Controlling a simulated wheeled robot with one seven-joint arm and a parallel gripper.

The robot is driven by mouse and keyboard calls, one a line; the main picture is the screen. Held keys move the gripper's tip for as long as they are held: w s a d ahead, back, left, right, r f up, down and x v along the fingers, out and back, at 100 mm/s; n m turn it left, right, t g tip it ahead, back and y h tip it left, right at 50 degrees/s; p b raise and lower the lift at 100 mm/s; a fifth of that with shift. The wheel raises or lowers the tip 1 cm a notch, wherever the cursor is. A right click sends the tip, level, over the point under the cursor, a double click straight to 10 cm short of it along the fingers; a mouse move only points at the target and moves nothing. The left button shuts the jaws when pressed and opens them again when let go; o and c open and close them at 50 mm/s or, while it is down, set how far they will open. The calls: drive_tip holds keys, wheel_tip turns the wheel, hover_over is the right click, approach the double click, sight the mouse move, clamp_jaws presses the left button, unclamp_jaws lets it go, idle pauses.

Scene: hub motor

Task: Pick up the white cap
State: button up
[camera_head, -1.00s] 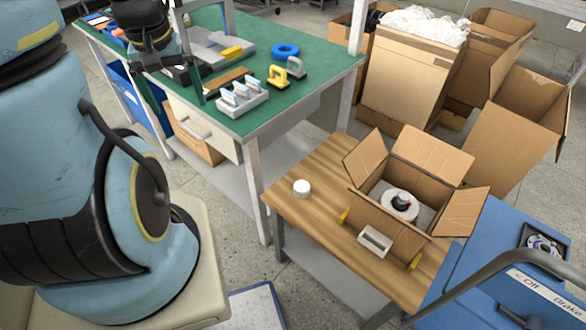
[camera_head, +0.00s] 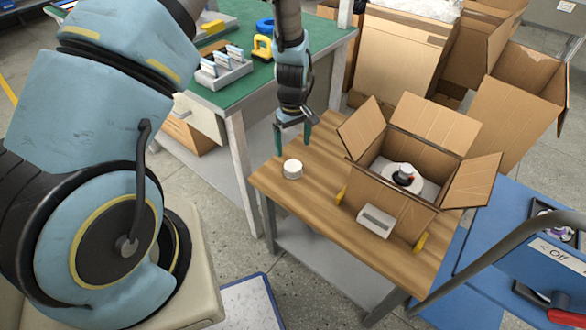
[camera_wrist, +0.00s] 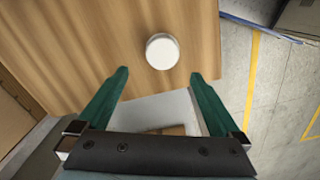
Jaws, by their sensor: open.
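The white cap (camera_head: 293,169) is a short round piece lying on the wooden table (camera_head: 300,205) near its left edge. In the wrist view the cap (camera_wrist: 162,51) sits on the wood, ahead of the fingertips and roughly midway between them. My gripper (camera_head: 292,140) has green fingers and hangs just above and behind the cap in the head view. In the wrist view my gripper (camera_wrist: 158,76) is open, with nothing between its fingers.
An open cardboard box (camera_head: 395,195) with a white hub part (camera_head: 405,178) inside stands to the right on the table. A pale block (camera_head: 375,221) lies before it. A green workbench (camera_head: 240,98) is behind left; a blue cart (camera_head: 510,250) is at right.

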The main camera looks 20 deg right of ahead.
sight(292, 164)
wheel_tip(292, 164, down, 3)
drive_tip(key=shift+r, duration=0.1)
drive_tip(key=shift+s+a+f+p, duration=0.15)
drive_tip(key=shift+f+p, duration=0.85)
drive_tip(key=shift+f, duration=1.7)
drive_tip(key=shift+c, duration=0.4)
drive_tip(key=c, duration=1.2)
